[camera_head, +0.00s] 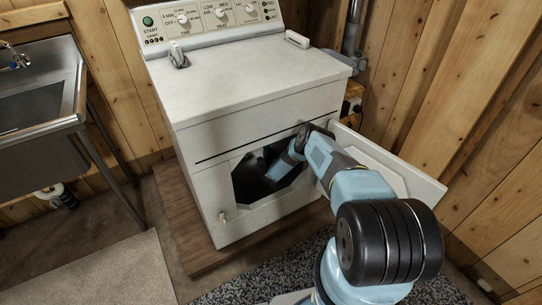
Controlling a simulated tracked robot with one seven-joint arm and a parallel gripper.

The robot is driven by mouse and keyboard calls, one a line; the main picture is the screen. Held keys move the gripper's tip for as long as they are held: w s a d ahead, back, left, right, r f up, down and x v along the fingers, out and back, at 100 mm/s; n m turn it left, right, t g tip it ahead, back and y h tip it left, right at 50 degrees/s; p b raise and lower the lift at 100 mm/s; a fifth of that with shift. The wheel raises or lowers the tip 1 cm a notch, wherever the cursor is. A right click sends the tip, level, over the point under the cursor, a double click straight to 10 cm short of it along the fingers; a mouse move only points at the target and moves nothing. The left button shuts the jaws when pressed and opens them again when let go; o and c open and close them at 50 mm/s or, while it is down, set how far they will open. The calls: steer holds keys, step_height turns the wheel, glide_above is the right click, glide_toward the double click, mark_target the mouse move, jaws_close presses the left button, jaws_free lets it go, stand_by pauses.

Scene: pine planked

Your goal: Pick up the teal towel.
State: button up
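I cannot make out a teal towel anywhere in the head view. My arm reaches through the open door of a white dryer (255,125), and its far end goes into the dark drum opening (247,185). My gripper is hidden inside the drum, so its fingers and anything between them do not show. The inside of the drum is too dark to tell what lies there.
The dryer door (400,172) stands open to the right, beside my forearm. A metal sink (38,92) is at the left. A beige mat (97,274) and a dark speckled rug (262,272) lie on the floor. Pine plank walls close in behind and at the right.

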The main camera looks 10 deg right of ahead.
steer(key=c, duration=1.6)
